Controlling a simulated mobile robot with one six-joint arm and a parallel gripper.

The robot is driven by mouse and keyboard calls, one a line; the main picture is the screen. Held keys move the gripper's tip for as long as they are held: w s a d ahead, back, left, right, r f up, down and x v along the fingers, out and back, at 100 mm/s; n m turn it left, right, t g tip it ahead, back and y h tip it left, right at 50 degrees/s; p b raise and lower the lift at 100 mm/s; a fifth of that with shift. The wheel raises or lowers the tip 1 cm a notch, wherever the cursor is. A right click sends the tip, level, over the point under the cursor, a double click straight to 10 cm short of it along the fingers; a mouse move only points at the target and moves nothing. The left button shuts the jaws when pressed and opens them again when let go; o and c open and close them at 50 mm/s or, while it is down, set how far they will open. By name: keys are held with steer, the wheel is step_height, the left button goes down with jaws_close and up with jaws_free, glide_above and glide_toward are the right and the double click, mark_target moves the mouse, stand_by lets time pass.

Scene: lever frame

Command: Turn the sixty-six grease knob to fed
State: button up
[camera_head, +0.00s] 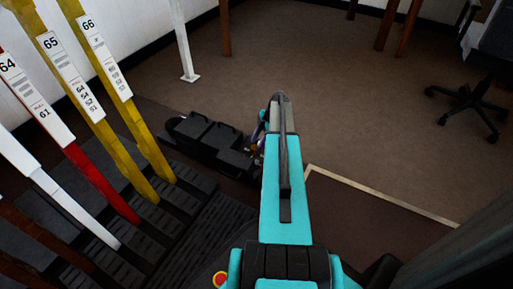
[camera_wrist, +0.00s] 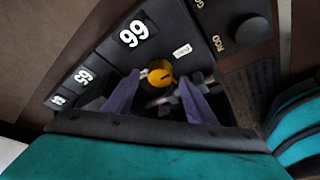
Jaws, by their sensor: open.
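In the wrist view a round yellow knob (camera_wrist: 160,72) sits on a dark panel (camera_wrist: 178,32) beside a white number that reads as 66 turned upside down. A small white tag (camera_wrist: 182,50) lies to the right of the knob. My gripper (camera_wrist: 159,80) is open, with one dark finger on each side of the knob's near side. I cannot tell whether the fingers touch it. In the head view my teal arm hides most of the gripper and the knob; the low black boxes (camera_head: 207,140) show to the left of the arm's end.
In the wrist view a black round knob (camera_wrist: 251,32) stands at the upper right, and more numbered plates (camera_wrist: 84,76) lie at left. In the head view, the yellow lever 66 (camera_head: 132,115), yellow lever 65 (camera_head: 100,115) and red lever (camera_head: 102,185) stand left. Brown floor (camera_head: 330,90) lies open beyond.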

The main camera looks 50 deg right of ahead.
steer(key=shift+x, duration=0.75)
steer(key=c, duration=1)
steer(key=shift+c, duration=0.2)
